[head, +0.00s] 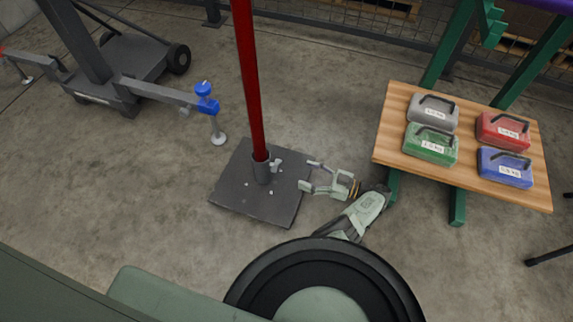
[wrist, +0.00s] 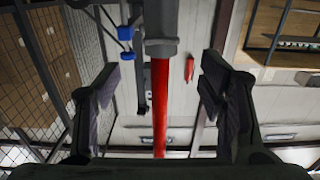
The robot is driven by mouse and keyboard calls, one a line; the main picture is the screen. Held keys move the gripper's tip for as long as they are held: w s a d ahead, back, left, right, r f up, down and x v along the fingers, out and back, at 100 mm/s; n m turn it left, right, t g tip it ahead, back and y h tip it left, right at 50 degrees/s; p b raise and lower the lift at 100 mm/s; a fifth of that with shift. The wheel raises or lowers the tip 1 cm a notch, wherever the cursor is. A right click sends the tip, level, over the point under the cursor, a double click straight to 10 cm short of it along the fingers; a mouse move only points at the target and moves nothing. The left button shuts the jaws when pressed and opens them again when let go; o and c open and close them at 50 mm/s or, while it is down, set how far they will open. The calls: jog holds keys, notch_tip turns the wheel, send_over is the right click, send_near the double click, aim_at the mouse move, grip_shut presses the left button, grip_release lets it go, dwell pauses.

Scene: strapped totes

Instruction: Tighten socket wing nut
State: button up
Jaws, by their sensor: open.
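A red pole (head: 248,80) stands upright in a short grey socket (head: 262,171) on a dark square base plate (head: 240,196). A small light-grey wing nut (head: 276,165) sticks out from the socket's right side. My gripper (head: 309,177) is open and empty at the plate's right edge, its fingers pointing left toward the socket, apart from the wing nut. In the wrist view the red pole (wrist: 160,110) and the grey socket (wrist: 160,48) show between the spread fingers. I cannot make out the wing nut there.
A wooden-topped bench (head: 390,130) on green legs at the right carries grey, green, red and blue weights. A grey wheeled frame (head: 140,88) with a blue knob (head: 204,89) stands at the left.

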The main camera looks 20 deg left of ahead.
aim_at(274, 165)
jog(key=a+p, duration=0.2)
jog(key=a, duration=0.8)
jog(key=shift+w+a, duration=0.1)
jog(key=shift+c, duration=0.3)
jog(key=c, duration=1.1)
